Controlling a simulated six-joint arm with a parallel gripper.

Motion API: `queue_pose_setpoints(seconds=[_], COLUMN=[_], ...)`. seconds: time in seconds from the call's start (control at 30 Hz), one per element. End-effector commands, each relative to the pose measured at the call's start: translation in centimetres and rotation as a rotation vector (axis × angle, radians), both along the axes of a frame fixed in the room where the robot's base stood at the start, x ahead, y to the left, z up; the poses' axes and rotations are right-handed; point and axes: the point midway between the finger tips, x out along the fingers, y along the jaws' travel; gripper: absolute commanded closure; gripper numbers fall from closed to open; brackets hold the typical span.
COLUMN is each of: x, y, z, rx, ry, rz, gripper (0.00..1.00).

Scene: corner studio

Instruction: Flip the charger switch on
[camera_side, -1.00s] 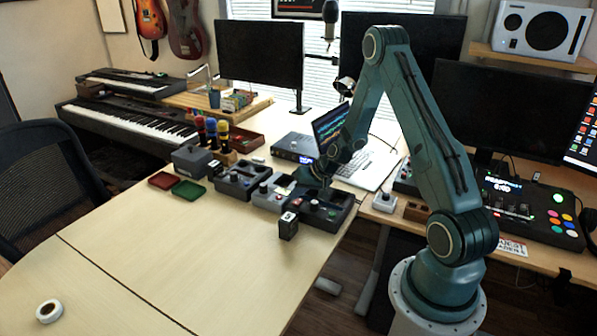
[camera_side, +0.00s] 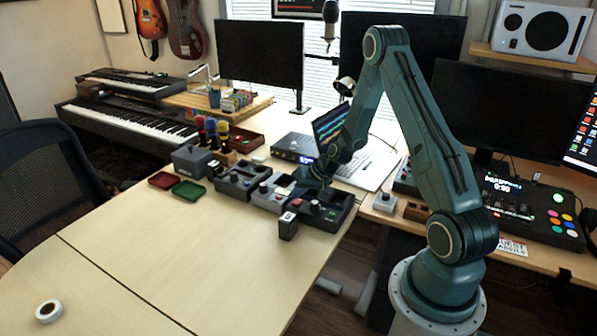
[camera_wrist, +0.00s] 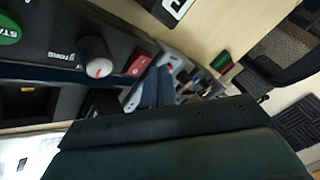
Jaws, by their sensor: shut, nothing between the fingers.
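A red rocker switch (camera_wrist: 139,66) sits on a dark panel in the wrist view, beside a grey knob with a white tip (camera_wrist: 97,58). I cannot tell whether it is on or off, and its label is not readable. My gripper (camera_wrist: 158,87) is shut and empty, its narrow fingers close beside the red switch; contact cannot be told. In the side view my gripper (camera_side: 307,183) is low over the row of dark grey device boxes (camera_side: 325,212), and my wrist hides part of them.
A green button (camera_wrist: 8,27) is on the same panel. Red (camera_side: 162,180) and green (camera_side: 188,191) trays lie left of the boxes. A small dark block (camera_side: 288,227) stands in front. A laptop (camera_side: 365,168) is behind. The front table is mostly clear, with a tape roll (camera_side: 48,310).

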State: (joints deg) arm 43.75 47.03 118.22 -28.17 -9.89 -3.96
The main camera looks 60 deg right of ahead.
Motion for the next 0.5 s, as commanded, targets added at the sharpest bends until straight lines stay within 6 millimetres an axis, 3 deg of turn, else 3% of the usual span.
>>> queue_pose_setpoints(seconds=[0.5], x=[0.00], y=[0.01], z=[-0.40], rx=[0.000], ry=[0.000], rz=[0.000], gripper=[1.00])
